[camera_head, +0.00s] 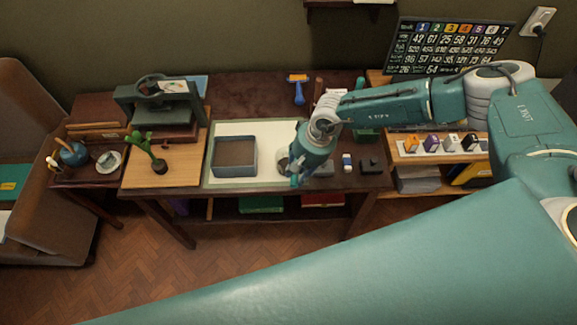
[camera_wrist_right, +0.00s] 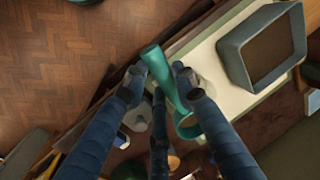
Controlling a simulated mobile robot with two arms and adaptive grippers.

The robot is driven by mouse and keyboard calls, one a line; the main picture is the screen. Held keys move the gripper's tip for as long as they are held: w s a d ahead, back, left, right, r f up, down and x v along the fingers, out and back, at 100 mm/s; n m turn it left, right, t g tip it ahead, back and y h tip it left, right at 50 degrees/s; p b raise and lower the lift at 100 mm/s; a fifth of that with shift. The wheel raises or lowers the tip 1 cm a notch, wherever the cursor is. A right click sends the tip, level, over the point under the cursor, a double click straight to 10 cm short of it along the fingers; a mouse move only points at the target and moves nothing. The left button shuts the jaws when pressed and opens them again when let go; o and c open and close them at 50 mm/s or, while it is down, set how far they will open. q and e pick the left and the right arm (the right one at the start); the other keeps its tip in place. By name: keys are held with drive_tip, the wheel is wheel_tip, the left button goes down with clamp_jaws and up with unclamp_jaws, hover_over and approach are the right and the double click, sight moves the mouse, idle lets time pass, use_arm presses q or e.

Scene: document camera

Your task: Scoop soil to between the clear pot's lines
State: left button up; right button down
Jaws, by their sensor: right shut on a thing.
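The grey-blue square tray (camera_head: 234,171) with brown soil in it stands on the pale mat; it also shows at the upper right of the right wrist view (camera_wrist_right: 236,62). My right gripper (camera_head: 297,175) is over the mat's right edge, to the right of the tray. In the right wrist view it is shut on a teal scoop (camera_wrist_right: 160,66), whose round end (camera_wrist_right: 187,126) lies between the fingers. A round, greyish pot (camera_head: 283,164) stands close beside the gripper, partly hidden by it; its lines and contents cannot be made out. My left gripper is out of view.
The pale mat (camera_head: 218,180) lies on a dark table. A small cactus (camera_head: 159,165) and a press (camera_head: 160,95) stand at the left. A blue-and-white block (camera_head: 347,162) and a dark block (camera_head: 370,164) lie right of the gripper. A blue tool (camera_head: 298,92) lies at the back.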

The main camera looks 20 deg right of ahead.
drive_tip(key=shift+w+a+r+p, duration=0.1)
drive_tip(key=shift+a+r+p, duration=0.1)
drive_tip(key=shift+r+p, duration=0.25)
wheel_tip(320, 180, up, 3)
drive_tip(key=shift+a+f+p, duration=0.1)
drive_tip(key=shift+f+p, duration=0.05)
drive_tip(key=shift+p, duration=0.5)
drive_tip(key=shift+r, duration=0.35)
drive_tip(key=shift+f, duration=0.1)
